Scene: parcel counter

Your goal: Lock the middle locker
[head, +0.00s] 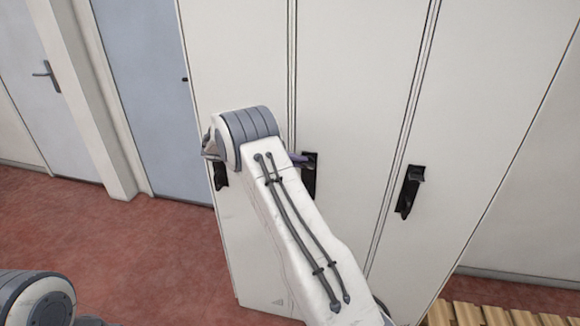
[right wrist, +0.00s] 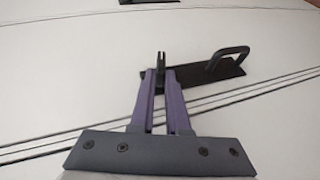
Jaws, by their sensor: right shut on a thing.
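The middle locker (head: 355,70) is a tall pale door, and it looks closed. Its black lock plate (head: 309,185) is partly hidden by my right arm in the head view. In the right wrist view the dark plate (right wrist: 190,76) carries a bent handle (right wrist: 230,54) at one end and a small upright black latch piece (right wrist: 160,62) at the other. My right gripper (head: 302,159) reaches the plate. Its purple fingers (right wrist: 160,74) are shut on the latch piece. My left gripper is out of view.
A locker with a black handle (head: 409,192) stands on the right, and another handle (head: 221,175) shows on the left. A blue door (head: 150,90) and a door with a lever (head: 46,75) are further left. A slatted wooden bench (head: 490,315) is at lower right. Red floor (head: 130,250) is clear.

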